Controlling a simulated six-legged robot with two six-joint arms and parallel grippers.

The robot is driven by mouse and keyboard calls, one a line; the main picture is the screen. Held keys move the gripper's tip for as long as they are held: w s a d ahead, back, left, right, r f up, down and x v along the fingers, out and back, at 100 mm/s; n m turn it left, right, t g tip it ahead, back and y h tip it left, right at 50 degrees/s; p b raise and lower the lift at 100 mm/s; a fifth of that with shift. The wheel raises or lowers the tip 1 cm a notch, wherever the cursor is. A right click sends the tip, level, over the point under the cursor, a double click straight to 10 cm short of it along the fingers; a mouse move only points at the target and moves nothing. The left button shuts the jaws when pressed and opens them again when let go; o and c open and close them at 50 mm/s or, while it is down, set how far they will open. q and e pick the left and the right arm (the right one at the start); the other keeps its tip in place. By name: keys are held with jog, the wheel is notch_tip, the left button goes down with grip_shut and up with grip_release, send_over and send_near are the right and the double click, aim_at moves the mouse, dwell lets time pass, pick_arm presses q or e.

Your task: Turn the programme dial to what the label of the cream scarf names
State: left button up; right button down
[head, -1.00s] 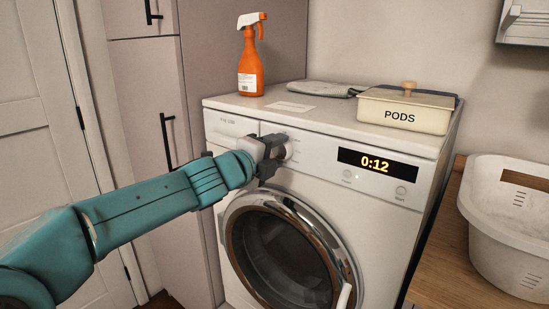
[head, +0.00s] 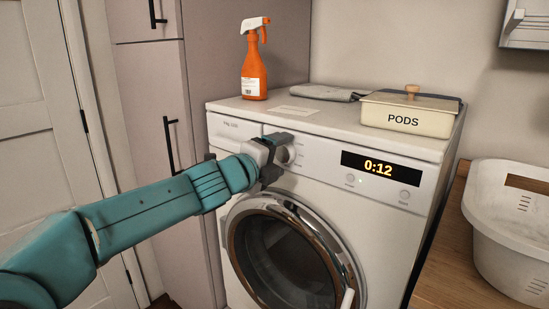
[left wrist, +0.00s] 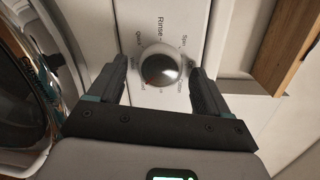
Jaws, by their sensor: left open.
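The programme dial (left wrist: 160,67) is a round silver knob on the white washing machine's panel. Words including "Rinse" and "Quick" are printed around it; others are too small or partly covered. It also shows in the head view (head: 288,155), partly behind my left gripper (head: 277,156). In the left wrist view my left gripper (left wrist: 158,72) is open, with one finger on each side of the dial; I cannot tell whether they touch it. I see no cream scarf and no readable scarf label. My right gripper is not in view.
The washing machine (head: 230,102) has a display (head: 380,165) reading 0:12 and a round door. On top are an orange spray bottle (head: 254,75), a folded grey cloth (head: 325,93), a flat card (head: 293,110) and a PODS box (head: 405,119). A white basket (head: 500,240) stands right.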

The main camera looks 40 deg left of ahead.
pick_arm(q)
jog(key=s+r+p, duration=0.1)
jog(key=s+p, duration=0.3)
jog(key=s, duration=1.2)
jog(key=shift+s+r, duration=0.1)
jog(key=shift+r, duration=0.05)
